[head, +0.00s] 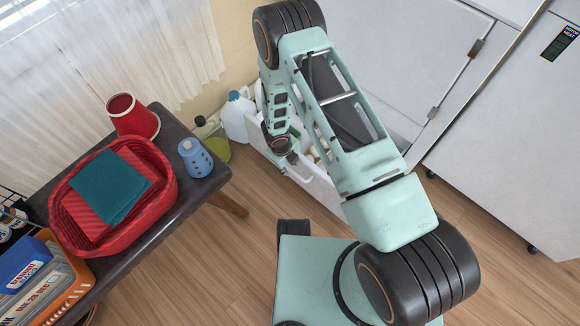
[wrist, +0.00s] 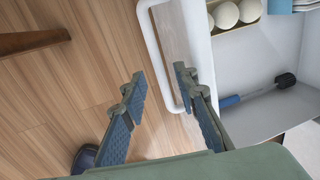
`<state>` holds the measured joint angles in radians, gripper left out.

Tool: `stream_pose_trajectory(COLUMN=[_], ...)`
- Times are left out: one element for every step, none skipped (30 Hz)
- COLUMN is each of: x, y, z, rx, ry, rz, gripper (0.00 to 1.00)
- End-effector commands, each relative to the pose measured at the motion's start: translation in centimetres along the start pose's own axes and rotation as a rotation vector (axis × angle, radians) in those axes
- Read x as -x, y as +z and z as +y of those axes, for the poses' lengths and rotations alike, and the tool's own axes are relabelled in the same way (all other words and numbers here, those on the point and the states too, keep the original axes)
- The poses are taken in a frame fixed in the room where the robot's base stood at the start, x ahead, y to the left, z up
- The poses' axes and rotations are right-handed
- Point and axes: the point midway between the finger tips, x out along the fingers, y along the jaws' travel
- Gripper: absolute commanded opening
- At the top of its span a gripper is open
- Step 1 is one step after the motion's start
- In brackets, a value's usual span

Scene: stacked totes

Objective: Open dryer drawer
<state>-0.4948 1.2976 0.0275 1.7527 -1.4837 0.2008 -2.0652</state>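The dryer drawer shows in the wrist view as a white front (wrist: 200,45) with a looped white handle (wrist: 154,45). Its inside is visible, so it stands at least partly pulled out. My gripper (wrist: 159,78) is open, one finger on each side of the handle's long bar as seen from the wrist; the right finger overlaps the loop's opening. I cannot tell whether either finger touches the bar. In the head view the white drawer front (head: 318,188) lies below my arm, and my gripper (head: 290,158) is mostly hidden at the drawer's near side.
The drawer holds pale balls (wrist: 225,14) and a dark-headed brush (wrist: 285,80). A dark table (head: 205,185) at left carries a red basket (head: 165,190), a red cup (head: 133,116) and a blue bottle (head: 195,158). White cabinets (head: 510,140) stand right.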

Motion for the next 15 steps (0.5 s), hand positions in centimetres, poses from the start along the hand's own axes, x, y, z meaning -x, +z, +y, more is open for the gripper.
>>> stream_pose_trajectory(x=[1.0, 1.6, 2.3, 2.9, 3.5, 4.2, 4.8, 5.3, 6.0, 6.5, 7.0, 7.5, 7.9, 8.3, 8.7], y=[0.1, 0.1, 0.1, 0.1, 0.1, 0.1, 0.1, 0.1, 0.1, 0.0, 0.0, 0.0, 0.0, 0.0, 0.0], z=[-0.1, -0.1, -0.1, -0.1, -0.1, -0.1, -0.1, -0.1, -0.1, -0.1, -0.1, -0.1, 0.0, -0.1, -0.1], rx=[0.000, -0.001, -0.002, -0.002, -0.001, -0.001, -0.003, -0.002, -0.002, -0.003, -0.001, -0.001, -0.002, -0.002, -0.001], ry=[0.000, 0.000, 0.000, 0.000, 0.000, 0.000, 0.000, 0.000, 0.000, 0.000, 0.000, 0.000, 0.001, 0.000, 0.000], rz=[-0.002, -0.003, -0.003, -0.003, -0.003, -0.002, -0.003, -0.003, -0.002, -0.002, -0.002, -0.002, -0.002, -0.002, -0.001], gripper=[0.27, 0.27, 0.27, 0.27, 0.27, 0.27, 0.27, 0.27, 0.27, 0.27, 0.27, 0.27, 0.27, 0.27, 0.27])
